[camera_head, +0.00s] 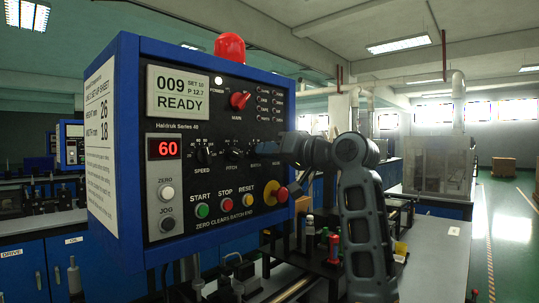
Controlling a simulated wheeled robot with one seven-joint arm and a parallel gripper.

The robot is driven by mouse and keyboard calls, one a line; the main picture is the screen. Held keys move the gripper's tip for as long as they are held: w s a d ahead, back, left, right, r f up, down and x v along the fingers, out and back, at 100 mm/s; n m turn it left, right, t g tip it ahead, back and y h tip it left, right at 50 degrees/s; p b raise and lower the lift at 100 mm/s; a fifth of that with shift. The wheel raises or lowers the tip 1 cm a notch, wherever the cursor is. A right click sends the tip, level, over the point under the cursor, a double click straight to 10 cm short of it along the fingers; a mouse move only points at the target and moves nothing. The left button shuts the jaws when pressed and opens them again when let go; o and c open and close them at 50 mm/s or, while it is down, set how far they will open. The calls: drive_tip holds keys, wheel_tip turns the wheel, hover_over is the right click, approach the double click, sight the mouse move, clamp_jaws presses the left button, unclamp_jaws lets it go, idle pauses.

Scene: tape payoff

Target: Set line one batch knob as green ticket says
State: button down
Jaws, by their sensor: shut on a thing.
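The blue-framed control panel (222,187) shows SPEED (203,155), PITCH (232,154) and BATCH knobs in a row. The display (177,94) reads 009, SET 10, P 12.7, READY. I see no green ticket. A white set-up sheet (101,140) is on the panel's left side.
A red 60 readout (164,147), a red main switch (240,100), START, STOP and RESET buttons and a red mushroom button (275,195) crowd the panel. A red beacon (229,48) tops it. Small fixtures stand below right.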

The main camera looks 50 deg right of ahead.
drive_tip(key=shift+n, duration=1)
drive_tip(key=c, duration=1.2)
unclamp_jaws()
drive_tip(key=shift+o, duration=0.2)
drive_tip(key=s+b, duration=0.1)
drive_tip(key=s, duration=0.6)
drive_tip(key=shift+s+b, duration=0.3)
drive_tip(key=shift+s, duration=0.1)
drive_tip(key=shift+d, duration=0.1)
